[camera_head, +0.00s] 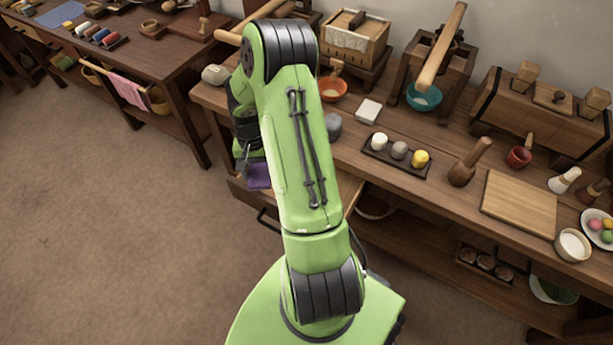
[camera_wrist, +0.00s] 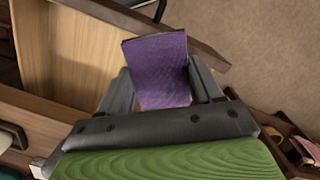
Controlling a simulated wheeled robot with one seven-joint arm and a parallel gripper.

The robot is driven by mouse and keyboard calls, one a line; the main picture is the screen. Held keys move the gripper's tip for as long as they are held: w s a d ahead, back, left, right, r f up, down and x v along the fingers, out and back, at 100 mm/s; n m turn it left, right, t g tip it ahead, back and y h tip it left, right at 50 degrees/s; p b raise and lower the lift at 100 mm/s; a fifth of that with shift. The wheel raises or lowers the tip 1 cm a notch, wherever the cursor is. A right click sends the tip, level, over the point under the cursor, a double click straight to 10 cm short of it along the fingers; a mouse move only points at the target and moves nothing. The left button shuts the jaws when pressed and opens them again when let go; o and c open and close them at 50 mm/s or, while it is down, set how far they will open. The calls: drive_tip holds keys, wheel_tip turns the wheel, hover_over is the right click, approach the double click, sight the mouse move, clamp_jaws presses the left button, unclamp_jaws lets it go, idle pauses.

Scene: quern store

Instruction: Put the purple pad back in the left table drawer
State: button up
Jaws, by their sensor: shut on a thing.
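The purple pad (camera_wrist: 158,68) is held between the two fingers of my gripper (camera_wrist: 160,88), which is shut on it. In the head view the pad (camera_head: 259,176) shows as a small purple patch below my gripper, just left of my arm. In the wrist view an open wooden drawer (camera_wrist: 68,50) with a pale bottom lies beneath and to the left of the pad. In the head view my arm hides most of the drawer; its dark handle (camera_head: 268,222) and part of its inside show beside the arm.
The long table (camera_head: 455,215) carries a tray of small pots (camera_head: 396,156), a wooden pestle (camera_head: 468,162), a cutting board (camera_head: 518,203) and bowls. A second table (camera_head: 130,45) stands at the back left. Open floor (camera_head: 110,250) lies at the left.

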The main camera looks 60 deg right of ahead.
drive_tip(key=s+d+f+m+b, duration=0.2)
drive_tip(key=s+d+f+m, duration=0.2)
drive_tip(key=s+d+m, duration=0.5)
drive_tip(key=f+b, duration=0.1)
drive_tip(key=f, duration=0.2)
drive_tip(key=f+n+b, duration=0.1)
drive_tip(key=f, duration=0.2)
drive_tip(key=s+a+f+n+b, duration=0.1)
drive_tip(key=f, duration=0.3)
drive_tip(key=shift+t+b, duration=0.3)
drive_tip(key=shift+t, duration=0.1)
drive_tip(key=shift+r, duration=0.1)
drive_tip(key=o, duration=1)
